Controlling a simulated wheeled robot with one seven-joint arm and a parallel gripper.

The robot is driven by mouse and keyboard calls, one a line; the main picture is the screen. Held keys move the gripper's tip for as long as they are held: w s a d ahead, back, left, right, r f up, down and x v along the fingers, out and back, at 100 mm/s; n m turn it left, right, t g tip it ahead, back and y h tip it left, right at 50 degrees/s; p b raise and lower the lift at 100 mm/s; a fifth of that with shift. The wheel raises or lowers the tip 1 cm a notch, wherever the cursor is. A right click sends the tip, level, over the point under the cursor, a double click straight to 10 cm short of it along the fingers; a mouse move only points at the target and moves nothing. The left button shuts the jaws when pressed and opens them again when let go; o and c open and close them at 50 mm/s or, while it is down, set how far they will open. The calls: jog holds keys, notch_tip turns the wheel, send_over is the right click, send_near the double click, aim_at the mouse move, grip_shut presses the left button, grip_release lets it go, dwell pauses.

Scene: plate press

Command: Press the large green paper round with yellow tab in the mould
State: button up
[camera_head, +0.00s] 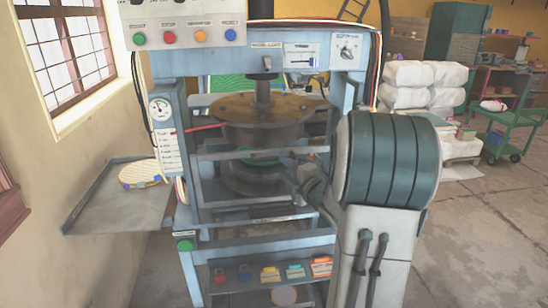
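A green round edge (262,158) shows inside the press, between the upper and lower dark metal parts of the mould. Frame bars partly cover it, and no yellow tab can be made out on it. The mould's brown round upper plate (237,108) hangs under the central ram (263,92). The lower mould part (246,180) sits below the green edge. A gap shows between the parts, but its size is hard to judge. My gripper cannot be made out in this view.
The control box (188,22) has red, orange and blue buttons. A grey side tray (105,208) holds a pale round stack (143,174) with coloured edges. A ribbed teal drum (388,158) stands at right on a grey cabinet with two levers (361,268). Open floor lies farther right.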

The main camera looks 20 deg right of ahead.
aim_at(275, 160)
jog(key=w, duration=0.4)
jog(key=w+p, duration=0.1)
jog(key=w, duration=0.1)
jog(key=shift+w+a, duration=0.35)
grip_shut()
